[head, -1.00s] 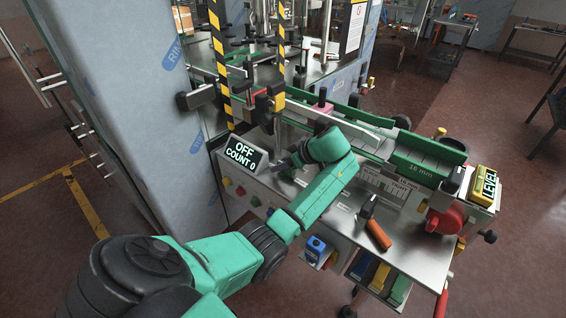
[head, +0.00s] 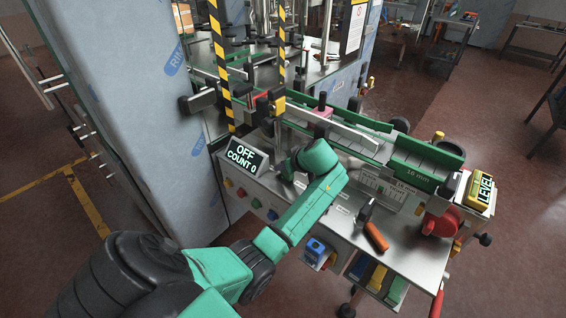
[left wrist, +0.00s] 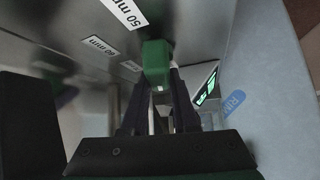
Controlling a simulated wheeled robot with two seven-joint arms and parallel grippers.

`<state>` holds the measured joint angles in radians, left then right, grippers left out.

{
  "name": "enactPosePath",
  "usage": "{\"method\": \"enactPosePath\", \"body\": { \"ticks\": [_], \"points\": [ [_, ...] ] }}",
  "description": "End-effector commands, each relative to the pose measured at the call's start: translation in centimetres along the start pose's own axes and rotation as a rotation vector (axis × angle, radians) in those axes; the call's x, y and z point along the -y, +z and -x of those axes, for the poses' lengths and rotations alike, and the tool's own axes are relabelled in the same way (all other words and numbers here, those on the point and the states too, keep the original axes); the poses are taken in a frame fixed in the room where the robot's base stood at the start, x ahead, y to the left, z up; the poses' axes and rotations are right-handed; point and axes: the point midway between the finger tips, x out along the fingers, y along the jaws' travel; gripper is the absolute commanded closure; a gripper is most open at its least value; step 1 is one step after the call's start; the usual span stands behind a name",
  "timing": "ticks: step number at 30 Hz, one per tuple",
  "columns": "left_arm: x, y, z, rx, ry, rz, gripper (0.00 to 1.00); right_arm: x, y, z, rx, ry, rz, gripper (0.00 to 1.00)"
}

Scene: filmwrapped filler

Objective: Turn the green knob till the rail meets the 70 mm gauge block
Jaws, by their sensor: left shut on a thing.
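My left gripper (left wrist: 158,84) is shut on a green block-like piece (left wrist: 156,60) just above the grey metal bench top. I cannot tell from its shape whether this is the knob or a gauge block. In the head view the green wrist of my left arm (head: 318,157) hides most of the gripper and the piece. Labels reading 50 mm (left wrist: 124,12) and 60 mm (left wrist: 100,46) lie beside it; a third label is unreadable. A pale guide rail (head: 335,127) runs along the green-sided conveyor behind my wrist. A pink block (head: 321,111) stands by it. My right gripper is out of view.
The counter display (head: 243,156) reads OFF, COUNT 0. An orange-handled tool (head: 375,236) lies on the bench's right part (head: 420,258). A red handwheel (head: 440,219) and a yellow LEVEL box (head: 481,190) stand at the right end. A blue-grey cabinet (head: 120,110) rises at left.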

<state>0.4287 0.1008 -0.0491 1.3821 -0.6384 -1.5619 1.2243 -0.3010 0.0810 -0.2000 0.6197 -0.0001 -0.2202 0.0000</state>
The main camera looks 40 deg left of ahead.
Motion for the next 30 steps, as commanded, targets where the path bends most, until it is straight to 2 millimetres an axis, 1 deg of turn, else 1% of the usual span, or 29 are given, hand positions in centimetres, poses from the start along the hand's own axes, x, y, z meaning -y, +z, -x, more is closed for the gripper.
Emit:
{"method": "enactPosePath", "body": {
  "ticks": [1, 12, 18, 24, 30],
  "points": [
    [0.0, -0.3, 0.4, 0.001, 0.031, -0.029, 1.0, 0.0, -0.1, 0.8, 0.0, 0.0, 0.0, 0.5],
    [-0.5, -0.3, 0.6, -0.001, 0.272, -0.271, 1.0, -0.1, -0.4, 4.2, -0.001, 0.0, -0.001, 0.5],
    [-0.7, -0.2, 0.6, -0.001, 0.374, -0.372, 1.0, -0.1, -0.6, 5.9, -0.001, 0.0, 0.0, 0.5],
    [-0.7, -0.1, 0.5, -0.001, 0.44, -0.439, 1.0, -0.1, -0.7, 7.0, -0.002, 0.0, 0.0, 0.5],
    [-0.8, 0.1, 0.3, 0.0, 0.472, -0.47, 1.0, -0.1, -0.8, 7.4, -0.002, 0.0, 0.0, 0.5]
  ]
}}
